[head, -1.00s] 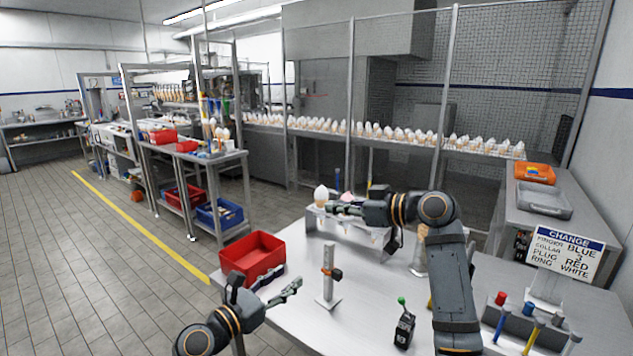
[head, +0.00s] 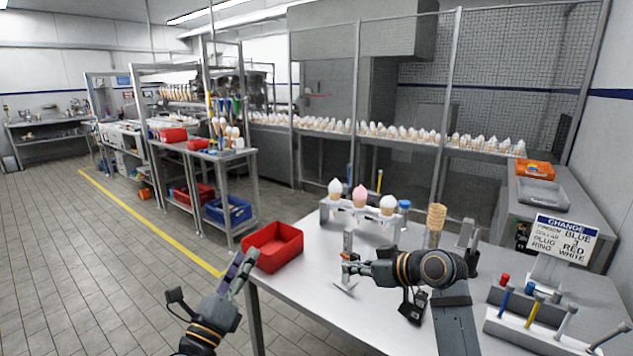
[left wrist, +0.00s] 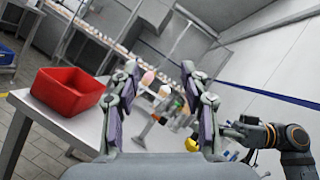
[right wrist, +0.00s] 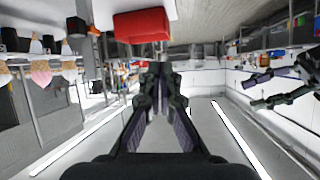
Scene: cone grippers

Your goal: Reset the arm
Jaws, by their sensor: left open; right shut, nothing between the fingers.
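My left gripper (head: 236,274) is open and empty, off the table's front left edge beside the red bin. Its two spread fingers with purple pads also show in the left wrist view (left wrist: 160,95). My right gripper (head: 348,268) is shut and empty above the table, in front of the cone rack. Its fingertips meet in the right wrist view (right wrist: 160,70). My right gripper and arm partly hide the small upright stand (head: 347,243) and the dark device (head: 412,308) on the table.
A red bin (head: 282,232) stands at the table's left edge. A rack holds a white-topped cone (head: 335,190), a pink-topped cone (head: 360,197) and another white one. A cone stack (head: 436,218), a sign (head: 562,245) and a tool holder (head: 535,333) are to the right.

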